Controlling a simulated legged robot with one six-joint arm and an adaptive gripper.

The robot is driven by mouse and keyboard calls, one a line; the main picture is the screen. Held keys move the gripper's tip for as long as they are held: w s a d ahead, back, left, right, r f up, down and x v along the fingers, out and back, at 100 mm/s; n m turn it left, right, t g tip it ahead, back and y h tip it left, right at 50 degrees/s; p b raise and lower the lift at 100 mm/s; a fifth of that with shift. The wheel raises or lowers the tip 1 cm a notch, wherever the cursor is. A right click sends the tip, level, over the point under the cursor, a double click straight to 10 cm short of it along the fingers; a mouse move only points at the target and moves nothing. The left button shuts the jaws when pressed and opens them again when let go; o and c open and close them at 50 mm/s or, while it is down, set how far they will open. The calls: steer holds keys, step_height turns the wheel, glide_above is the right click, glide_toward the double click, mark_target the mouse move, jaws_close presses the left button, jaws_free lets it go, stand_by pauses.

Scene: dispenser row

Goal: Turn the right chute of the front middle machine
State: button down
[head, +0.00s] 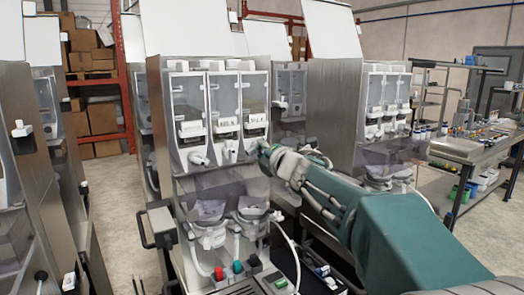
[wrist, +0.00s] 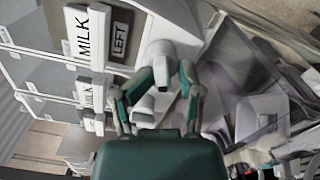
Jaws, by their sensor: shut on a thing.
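The front middle machine (head: 168,110) stands upright with three clear-fronted dispensers side by side. White chutes hang below them, the left one (head: 198,158) and the middle one (head: 229,150) in plain view. My gripper (head: 263,150) reaches in from the right and hides most of the right chute. In the wrist view the picture is turned sideways. There the right chute (wrist: 172,42) is a white rounded piece beside a MILK label (wrist: 84,32) and a LEFT plate (wrist: 121,36). My gripper's green fingers (wrist: 163,80) lie on both sides of its white lower part.
Clear bins (head: 211,208) sit lower on the machine, below the chutes. Other machines stand close on the left (head: 28,150) and right (head: 385,110). A cluttered workbench (head: 465,148) is at the far right. Shelves with boxes (head: 98,118) are behind.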

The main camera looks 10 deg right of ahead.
steer(key=shift+w+f, duration=0.1)
steer(key=shift+f, duration=0.35)
steer(key=c, duration=0.7)
jaws_free()
steer(key=shift+w, duration=0.1)
steer(key=shift+r, duration=0.1)
